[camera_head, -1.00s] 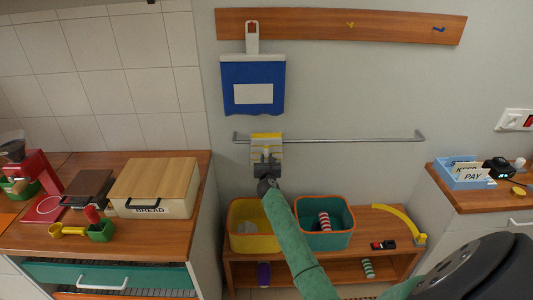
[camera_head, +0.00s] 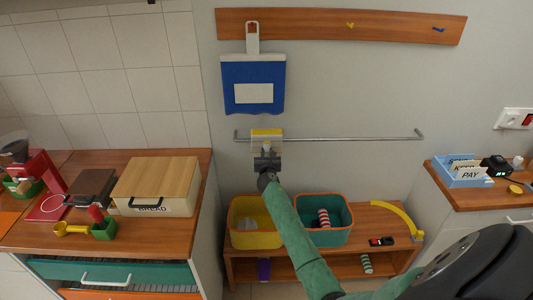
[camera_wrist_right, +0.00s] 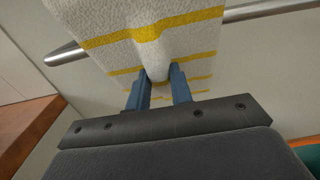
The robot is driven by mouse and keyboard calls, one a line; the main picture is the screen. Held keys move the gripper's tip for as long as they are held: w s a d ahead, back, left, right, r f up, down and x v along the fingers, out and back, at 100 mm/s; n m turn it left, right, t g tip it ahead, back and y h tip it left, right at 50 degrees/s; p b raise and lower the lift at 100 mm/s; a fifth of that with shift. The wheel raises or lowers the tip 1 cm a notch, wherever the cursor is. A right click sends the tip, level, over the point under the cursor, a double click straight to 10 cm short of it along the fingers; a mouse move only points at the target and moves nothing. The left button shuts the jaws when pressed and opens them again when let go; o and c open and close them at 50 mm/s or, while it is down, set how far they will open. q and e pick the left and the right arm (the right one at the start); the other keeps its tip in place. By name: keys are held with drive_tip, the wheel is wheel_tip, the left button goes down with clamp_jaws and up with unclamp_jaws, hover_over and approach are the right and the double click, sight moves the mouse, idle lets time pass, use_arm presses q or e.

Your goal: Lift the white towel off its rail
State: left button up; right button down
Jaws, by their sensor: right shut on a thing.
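The white towel (camera_head: 266,134) with yellow stripes is at the left part of the metal rail (camera_head: 340,139). In the head view its top edge stands a little above the rail's line. My right gripper (camera_head: 266,150) is shut on the towel from the front. In the right wrist view the towel (camera_wrist_right: 135,25) is pinched into a fold between the two blue fingers of the gripper (camera_wrist_right: 158,74). The rail (camera_wrist_right: 65,55) passes behind the towel there; whether cloth still touches it is hidden. My left gripper is not in view.
A blue cloth or dustpan-like item (camera_head: 253,85) hangs above the towel from a wooden board (camera_head: 340,25). Below stand a yellow bin (camera_head: 255,240) and a teal bin (camera_head: 323,237) on a wooden bench (camera_head: 375,240). The rail's right part is bare, with free wall above.

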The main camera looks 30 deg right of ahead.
drive_tip(key=shift+s+a+r, duration=0.1)
drive_tip(key=shift+s+r, duration=0.1)
drive_tip(key=shift+r, duration=0.3)
drive_tip(key=shift+s+r, duration=0.15)
drive_tip(key=shift+r, duration=0.3)
drive_tip(key=shift+s+a+f+p, duration=0.25)
drive_tip(key=shift+s+a+p, duration=0.1)
drive_tip(key=shift+s, duration=0.2)
drive_tip(key=shift+s+a+f+p, duration=0.25)
drive_tip(key=shift+s+a, duration=0.1)
drive_tip(key=shift+s, duration=0.2)
drive_tip(key=p+v, duration=0.1)
drive_tip(key=v, duration=0.6)
drive_tip(key=shift+p, duration=0.4)
drive_tip(key=shift+a+f, duration=0.15)
drive_tip(key=shift+f, duration=0.05)
